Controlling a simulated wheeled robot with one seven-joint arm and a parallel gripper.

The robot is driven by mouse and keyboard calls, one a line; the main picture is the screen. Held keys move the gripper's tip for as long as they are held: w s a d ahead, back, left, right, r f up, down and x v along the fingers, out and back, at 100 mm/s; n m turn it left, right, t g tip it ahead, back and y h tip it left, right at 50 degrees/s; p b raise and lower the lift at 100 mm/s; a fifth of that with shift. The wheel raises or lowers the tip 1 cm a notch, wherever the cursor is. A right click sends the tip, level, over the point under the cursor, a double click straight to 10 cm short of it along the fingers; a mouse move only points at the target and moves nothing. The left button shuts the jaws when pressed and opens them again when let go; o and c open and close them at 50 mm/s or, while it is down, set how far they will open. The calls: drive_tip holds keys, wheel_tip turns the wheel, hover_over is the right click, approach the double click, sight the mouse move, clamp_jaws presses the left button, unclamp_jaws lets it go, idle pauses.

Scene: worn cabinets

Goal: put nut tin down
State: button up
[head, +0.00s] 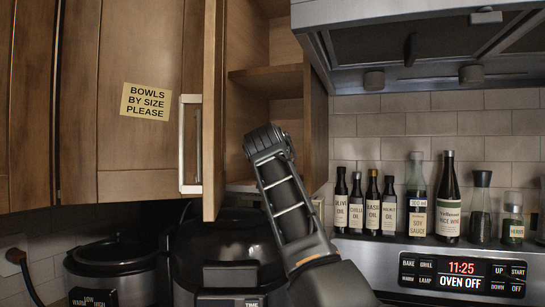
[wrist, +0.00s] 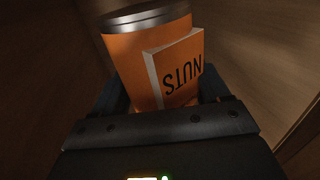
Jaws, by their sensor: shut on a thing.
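The nut tin (wrist: 131,62) is an orange cylinder with a silver rim and a label reading NUTS, which appears upside down in the wrist view. My gripper (wrist: 160,105) is shut on the tin, with the tin between its fingers. In the head view my arm reaches up to the open cabinet (head: 287,80). The gripper and the tin are hidden there, behind the arm and the cabinet door. Brown wood surrounds the tin in the wrist view. I cannot tell whether the tin touches a shelf.
The open cabinet door (head: 213,110) stands just left of my arm. A range hood (head: 420,45) hangs at the upper right. Several bottles, including soy sauce (head: 416,195), stand on the ledge at right. A black cooker (head: 225,250) and a slow cooker (head: 115,268) stand below.

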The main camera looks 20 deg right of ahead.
drive_tip(key=shift+f, duration=1.25)
drive_tip(key=shift+f, duration=0.15)
drive_tip(key=o, duration=1.2)
drive_tip(key=b+v, duration=0.2)
drive_tip(key=v, duration=1)
drive_tip(key=shift+b, duration=0.35)
